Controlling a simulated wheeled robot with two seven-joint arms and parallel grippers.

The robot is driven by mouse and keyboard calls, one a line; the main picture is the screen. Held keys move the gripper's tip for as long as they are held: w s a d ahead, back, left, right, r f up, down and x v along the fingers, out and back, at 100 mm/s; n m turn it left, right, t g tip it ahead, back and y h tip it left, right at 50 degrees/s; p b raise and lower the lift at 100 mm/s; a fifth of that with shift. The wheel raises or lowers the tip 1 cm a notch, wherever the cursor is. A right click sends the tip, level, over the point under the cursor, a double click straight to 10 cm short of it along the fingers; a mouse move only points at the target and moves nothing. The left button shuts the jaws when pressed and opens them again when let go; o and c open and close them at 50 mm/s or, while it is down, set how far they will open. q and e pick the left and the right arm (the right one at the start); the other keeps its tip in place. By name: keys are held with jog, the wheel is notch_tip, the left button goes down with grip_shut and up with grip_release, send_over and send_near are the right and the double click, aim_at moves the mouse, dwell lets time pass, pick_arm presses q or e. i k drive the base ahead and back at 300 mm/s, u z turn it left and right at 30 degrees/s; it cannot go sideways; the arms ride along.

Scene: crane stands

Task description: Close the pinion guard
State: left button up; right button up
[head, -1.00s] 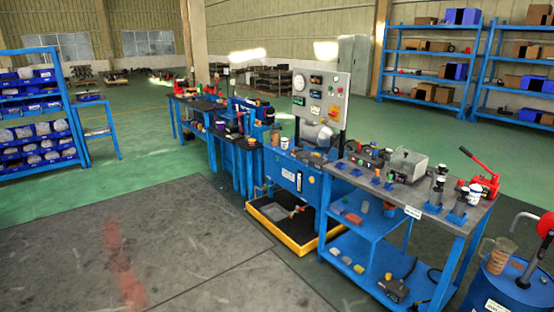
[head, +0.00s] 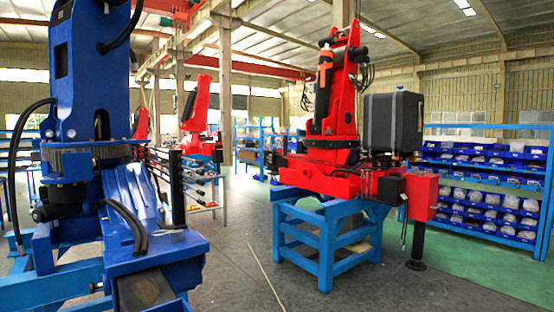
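A blue crane (head: 92,80) stands close on the left, with a dark toothed ring (head: 92,155) around the foot of its column. A black motor-like part (head: 62,203) sits below the ring. I cannot make out a pinion guard for certain, nor whether one is open or closed. A red crane (head: 335,110) stands farther off on a blue stand (head: 335,240), right of centre. Neither of my grippers is in view.
A grey floor lane (head: 245,255) lies free between the two cranes. A black support foot (head: 416,250) reaches the floor right of the red crane. Blue shelves with bins (head: 480,190) stand at the right. More red cranes (head: 203,105) stand behind.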

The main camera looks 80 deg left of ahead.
aim_at(77, 166)
jog(key=u, duration=1.9)
jog(key=i, duration=2.8)
jog(key=u, duration=3)
